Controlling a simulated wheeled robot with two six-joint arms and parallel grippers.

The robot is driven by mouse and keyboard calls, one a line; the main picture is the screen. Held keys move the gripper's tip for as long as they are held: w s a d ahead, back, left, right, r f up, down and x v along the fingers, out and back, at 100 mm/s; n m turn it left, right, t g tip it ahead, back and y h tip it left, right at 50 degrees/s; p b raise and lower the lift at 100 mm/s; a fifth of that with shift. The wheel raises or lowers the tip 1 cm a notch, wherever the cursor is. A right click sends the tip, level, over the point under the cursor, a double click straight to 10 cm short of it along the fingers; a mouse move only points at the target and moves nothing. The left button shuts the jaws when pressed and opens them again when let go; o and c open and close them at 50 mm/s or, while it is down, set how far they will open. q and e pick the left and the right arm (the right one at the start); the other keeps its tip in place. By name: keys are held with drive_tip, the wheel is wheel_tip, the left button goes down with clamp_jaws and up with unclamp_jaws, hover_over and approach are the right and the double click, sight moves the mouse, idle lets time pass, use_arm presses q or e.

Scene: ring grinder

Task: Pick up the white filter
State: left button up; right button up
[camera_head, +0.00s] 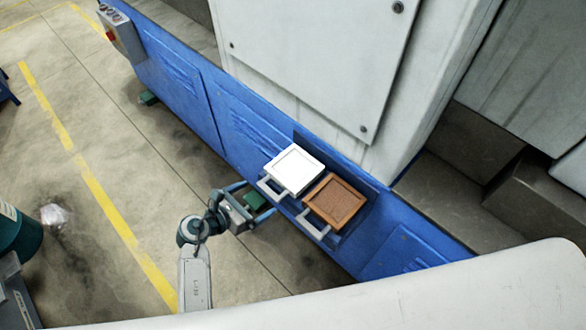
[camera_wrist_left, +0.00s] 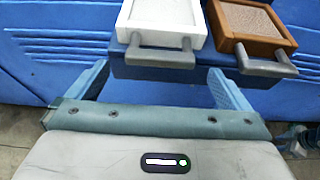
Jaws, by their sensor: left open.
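The white filter (camera_head: 294,168) is a square framed panel with a grey handle, sitting in a dark holder on the side of the blue machine base. In the left wrist view the white filter (camera_wrist_left: 165,20) is at the top centre, its handle toward me. My left gripper (camera_head: 258,197) is open and empty, just short of the handle. In the left wrist view the fingers of my left gripper (camera_wrist_left: 160,78) stand apart on either side of the handle, which appears beyond them and not between them.
A brown filter (camera_head: 335,202) with its own handle sits right beside the white one, close to my right finger. The blue machine base (camera_head: 245,125) and a grey-white housing (camera_head: 320,60) rise behind. The concrete floor (camera_head: 110,150) to the left is open.

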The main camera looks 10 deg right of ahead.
sight(266, 193)
use_arm(q)
drive_tip(key=p+x, duration=0.1)
drive_tip(key=x, duration=0.3)
drive_tip(key=shift+p, duration=0.35)
drive_tip(key=shift+w+d+f, duration=0.15)
drive_tip(key=shift+d+f, duration=0.05)
drive_tip(key=shift+f, duration=0.05)
drive_tip(key=shift+c, duration=0.2)
drive_tip(key=c, duration=1.4)
drive_tip(key=shift+o, duration=0.2)
drive_tip(key=shift+r, duration=0.1)
